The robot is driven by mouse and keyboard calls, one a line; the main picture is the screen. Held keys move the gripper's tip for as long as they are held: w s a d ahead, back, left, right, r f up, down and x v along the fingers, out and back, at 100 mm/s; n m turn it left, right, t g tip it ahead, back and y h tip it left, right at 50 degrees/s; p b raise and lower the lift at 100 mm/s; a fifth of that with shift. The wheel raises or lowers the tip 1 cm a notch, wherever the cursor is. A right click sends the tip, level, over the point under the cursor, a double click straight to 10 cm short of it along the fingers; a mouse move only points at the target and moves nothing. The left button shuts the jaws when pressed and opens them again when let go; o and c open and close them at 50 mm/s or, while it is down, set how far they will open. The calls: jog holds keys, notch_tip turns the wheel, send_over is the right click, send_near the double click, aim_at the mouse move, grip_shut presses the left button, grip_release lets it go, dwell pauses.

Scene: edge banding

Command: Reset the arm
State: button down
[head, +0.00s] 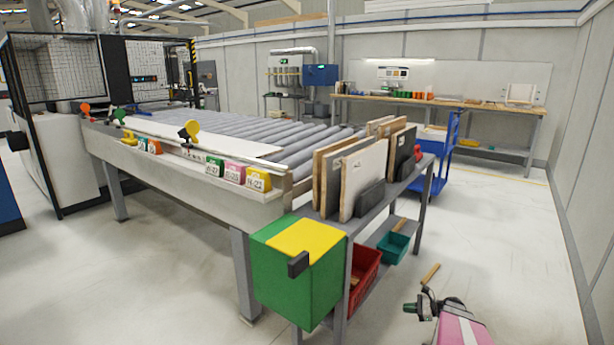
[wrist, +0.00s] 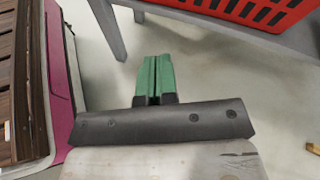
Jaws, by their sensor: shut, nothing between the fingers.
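My gripper (wrist: 155,80) shows in the wrist view with its two green fingers side by side and touching, nothing between them. It points down over bare pale floor. In the head view, my gripper (head: 410,308) is low at the right, beside my pink body part at the bottom edge. It is apart from the grey side rack (head: 420,190) and touches nothing that I can see. Most of my arm is outside the head view.
A red crate (head: 363,280) and a teal bin (head: 393,247) sit on the rack's lower shelf; the red crate (wrist: 262,12) also shows in the wrist view. A green box with a yellow top (head: 300,268) stands left. A wooden piece (head: 430,273) lies nearby. Floor at right is clear.

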jog(key=s+a+r+n+g+h, duration=0.2)
jog(key=s+a+r+n+h, duration=0.4)
jog(key=a+r+n, duration=0.3)
jog(key=s+a+r+n+g+h, duration=0.3)
jog(key=s+a+r+n+h, duration=0.4)
jog(key=a+r+n, duration=0.3)
jog(key=s+a, duration=0.1)
jog(key=a, duration=0.3)
jog(key=shift+s+r, duration=0.25)
jog(key=shift+s, duration=0.1)
